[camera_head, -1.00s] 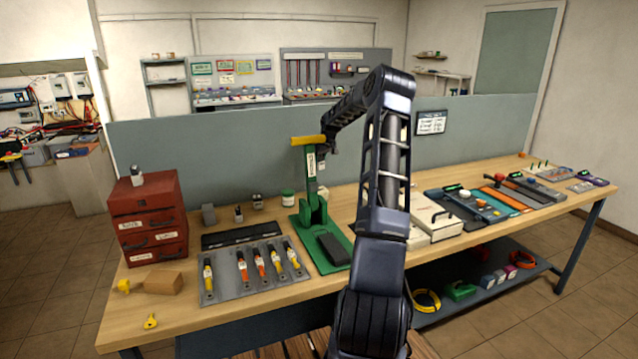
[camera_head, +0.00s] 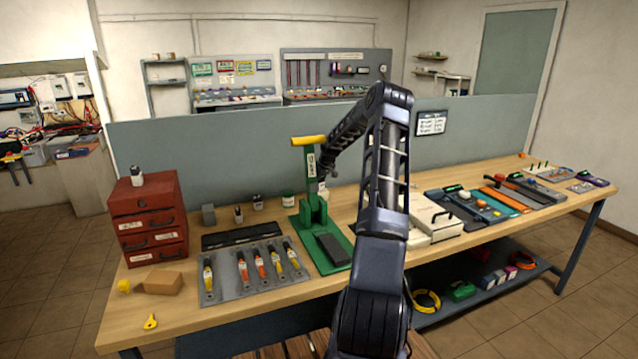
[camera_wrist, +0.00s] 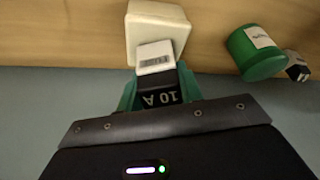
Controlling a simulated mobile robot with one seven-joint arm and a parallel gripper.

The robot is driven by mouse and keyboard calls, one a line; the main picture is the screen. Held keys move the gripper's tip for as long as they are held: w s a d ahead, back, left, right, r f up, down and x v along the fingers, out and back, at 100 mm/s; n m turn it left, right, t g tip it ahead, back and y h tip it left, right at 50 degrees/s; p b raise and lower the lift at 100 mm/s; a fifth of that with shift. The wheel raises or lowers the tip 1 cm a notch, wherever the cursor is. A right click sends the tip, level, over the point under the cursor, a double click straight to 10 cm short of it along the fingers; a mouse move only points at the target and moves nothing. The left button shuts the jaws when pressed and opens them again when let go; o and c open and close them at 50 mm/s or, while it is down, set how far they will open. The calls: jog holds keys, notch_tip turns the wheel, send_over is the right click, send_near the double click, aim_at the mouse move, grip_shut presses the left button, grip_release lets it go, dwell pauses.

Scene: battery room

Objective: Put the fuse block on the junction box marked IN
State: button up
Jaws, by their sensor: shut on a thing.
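In the wrist view, my gripper (camera_wrist: 158,90) is shut on a fuse block (camera_wrist: 160,98). The block has a black body that reads "10 A" upside down and a pale top with a grey label. A cream box (camera_wrist: 158,25) lies just beyond the block and partly behind it. I cannot read any marking on it, or tell whether the block touches it. In the head view, my gripper (camera_head: 322,186) is low over the back of the bench, partly hidden behind a green lever press (camera_head: 312,207). A pale box shows beside it, and the held block cannot be made out.
A green jar (camera_wrist: 253,54) and a small dark block (camera_wrist: 297,66) stand to the right in the wrist view. A grey partition (camera_head: 240,150) rises behind the bench. A red drawer cabinet (camera_head: 148,205) and a grey tool tray (camera_head: 222,284) are to the left.

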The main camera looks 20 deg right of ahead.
jog(key=o, duration=1)
jog(key=shift+f, duration=0.1)
jog(key=v, duration=1.2)
jog(key=shift+s, duration=0.1)
